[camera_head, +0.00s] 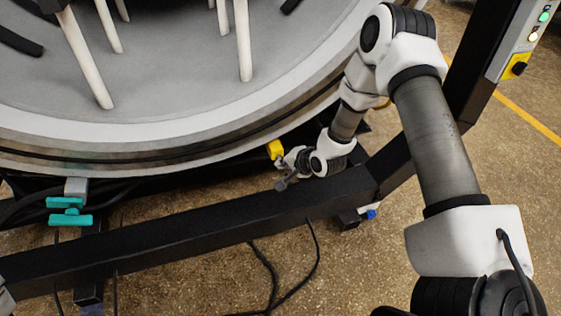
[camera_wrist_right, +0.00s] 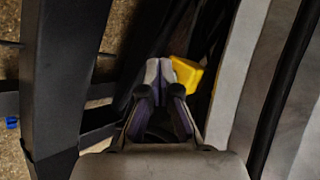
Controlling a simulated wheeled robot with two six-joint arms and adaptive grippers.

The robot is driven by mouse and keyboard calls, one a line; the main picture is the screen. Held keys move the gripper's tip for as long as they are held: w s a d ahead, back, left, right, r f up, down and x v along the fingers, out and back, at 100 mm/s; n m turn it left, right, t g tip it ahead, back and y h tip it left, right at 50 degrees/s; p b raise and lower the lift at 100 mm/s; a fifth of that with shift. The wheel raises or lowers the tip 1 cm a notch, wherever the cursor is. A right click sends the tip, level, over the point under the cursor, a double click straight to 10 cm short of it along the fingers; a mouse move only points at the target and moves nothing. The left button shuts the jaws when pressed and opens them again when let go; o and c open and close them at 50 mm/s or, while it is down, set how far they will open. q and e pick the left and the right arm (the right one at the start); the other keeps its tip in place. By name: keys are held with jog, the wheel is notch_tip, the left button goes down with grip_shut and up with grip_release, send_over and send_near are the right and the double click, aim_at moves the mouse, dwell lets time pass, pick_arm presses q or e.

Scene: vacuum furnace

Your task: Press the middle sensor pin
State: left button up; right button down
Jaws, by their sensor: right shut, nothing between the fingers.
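No sensor pin can be made out clearly. A yellow block (camera_head: 276,150), possibly part of the sensor, sits under the rim of the round furnace door (camera_head: 200,150). My right gripper (camera_head: 282,184) is just below the yellow block, above the black frame bar. In the right wrist view, its grey fingertips (camera_wrist_right: 159,74) are together with nothing held, and the yellow block (camera_wrist_right: 186,73) is just right of them. I cannot tell whether they touch it. What lies right behind the fingertips is hidden or dark.
A black frame bar (camera_head: 200,222) runs below the door and meets a slanted post (camera_head: 475,85) at right. A teal clamp handle (camera_head: 68,219) is at left. Dark cables (camera_head: 265,265) hang to the floor. A control box (camera_head: 518,40) is at the upper right.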

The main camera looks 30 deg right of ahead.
jog(key=shift+w+d+r, duration=0.1)
jog(key=shift+w+r, duration=0.05)
jog(key=shift+w, duration=0.05)
jog(key=shift+s+a+p, duration=0.25)
jog(key=shift+s+p, duration=0.1)
jog(key=shift+s, duration=0.7)
jog(key=shift+f, duration=0.2)
jog(key=s+a+p, duration=0.1)
jog(key=s, duration=0.5)
jog(key=shift+a, duration=0.2)
